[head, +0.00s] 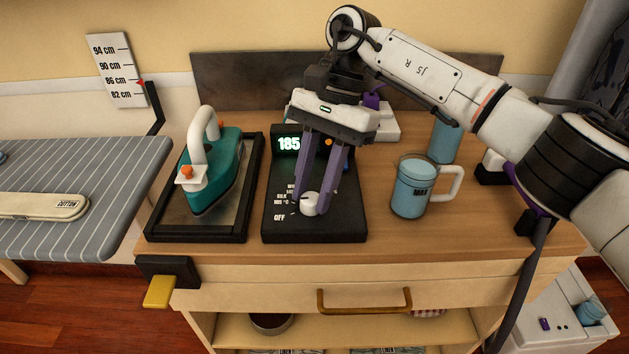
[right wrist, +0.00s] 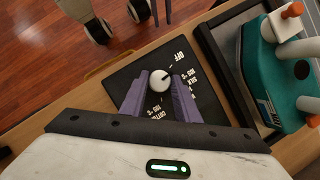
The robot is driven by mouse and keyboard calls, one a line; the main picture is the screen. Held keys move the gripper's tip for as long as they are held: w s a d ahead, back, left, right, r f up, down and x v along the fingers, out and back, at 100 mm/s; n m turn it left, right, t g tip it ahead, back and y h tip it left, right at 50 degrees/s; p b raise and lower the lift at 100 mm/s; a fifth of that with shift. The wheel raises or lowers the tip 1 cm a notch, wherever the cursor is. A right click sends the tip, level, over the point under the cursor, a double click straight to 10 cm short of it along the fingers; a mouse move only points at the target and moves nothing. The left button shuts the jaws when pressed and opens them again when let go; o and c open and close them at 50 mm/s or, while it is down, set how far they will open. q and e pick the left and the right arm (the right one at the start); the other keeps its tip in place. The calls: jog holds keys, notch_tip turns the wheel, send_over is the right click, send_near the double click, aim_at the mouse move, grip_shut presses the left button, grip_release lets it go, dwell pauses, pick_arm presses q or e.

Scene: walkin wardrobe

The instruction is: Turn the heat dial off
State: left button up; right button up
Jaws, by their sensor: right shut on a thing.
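The heat dial (head: 309,203) is a small white knob on a black control box (head: 340,222) with a lit green display reading 185 and printed settings, including OFF at the lower left. My right gripper (head: 311,204) comes down from above and is shut on the dial, one purple finger on each side. The right wrist view also shows the dial (right wrist: 159,80) between the fingertips, with OFF printed beyond it. The dial's pointer mark is too small to read surely. My left gripper is not in the head view.
A teal iron (head: 216,170) stands on a black-framed tray (head: 165,225) left of the box. A blue mug (head: 411,188) stands to the right, with a blue container (head: 445,140) behind it. A striped ironing board (head: 90,190) is at the far left.

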jog(key=shift+a+n+h+p, duration=0.1)
jog(key=shift+n+h+p, duration=0.25)
jog(key=shift+n, duration=1.15)
jog(key=shift+g+h, duration=0.25)
jog(key=shift+g, duration=0.05)
jog(key=o, duration=1)
jog(key=shift+o, duration=0.2)
